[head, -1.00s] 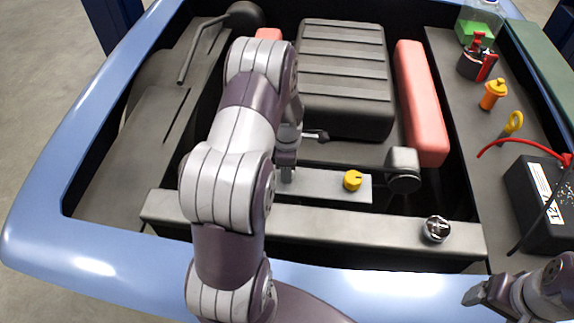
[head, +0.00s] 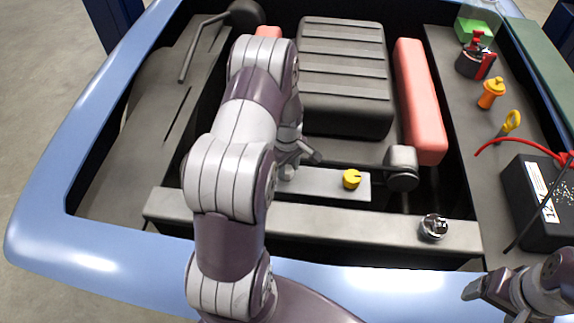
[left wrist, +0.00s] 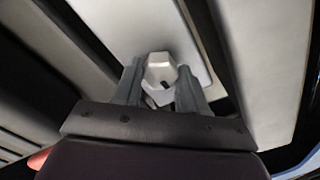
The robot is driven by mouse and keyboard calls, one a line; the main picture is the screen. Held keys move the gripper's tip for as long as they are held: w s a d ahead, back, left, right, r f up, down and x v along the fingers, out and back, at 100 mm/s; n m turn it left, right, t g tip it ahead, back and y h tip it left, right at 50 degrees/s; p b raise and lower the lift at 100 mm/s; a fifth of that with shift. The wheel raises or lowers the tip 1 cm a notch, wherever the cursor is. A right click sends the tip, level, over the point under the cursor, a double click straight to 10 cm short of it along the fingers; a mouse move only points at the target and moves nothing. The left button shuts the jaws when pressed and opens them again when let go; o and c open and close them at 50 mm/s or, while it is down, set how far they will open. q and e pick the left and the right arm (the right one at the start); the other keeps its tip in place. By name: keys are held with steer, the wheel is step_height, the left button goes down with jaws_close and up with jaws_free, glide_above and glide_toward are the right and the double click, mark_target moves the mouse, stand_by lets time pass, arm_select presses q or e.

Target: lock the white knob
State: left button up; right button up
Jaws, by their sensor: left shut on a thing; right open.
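The white knob (left wrist: 160,70), a pale faceted block with a small dark slot, shows in the left wrist view on a light grey plate. My left gripper (left wrist: 159,84) is shut on it, with one finger on each side. In the head view my left gripper (head: 287,171) reaches down at the left end of the grey plate (head: 318,183); my own arm and gripper hide the knob there. My right gripper (head: 474,290) is open and empty at the lower right, over the blue front edge.
A yellow knob (head: 352,179) stands on the same plate, right of my left gripper. A chrome-and-black cap (head: 434,227) sits on the front crossbar. A ribbed dark block (head: 345,75) and a red bar (head: 420,100) lie behind. A black battery (head: 545,205) is at right.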

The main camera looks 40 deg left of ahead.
mark_target(287, 168)
arm_select(q)
steer(key=shift+w+m, duration=0.1)
steer(key=shift+m, duration=0.3)
steer(key=o, duration=1.1)
steer(key=shift+c, duration=0.2)
steer(key=shift+r, duration=0.1)
step_height(287, 168, up, 13)
steer(key=b, duration=0.1)
steer(key=shift+f, duration=0.2)
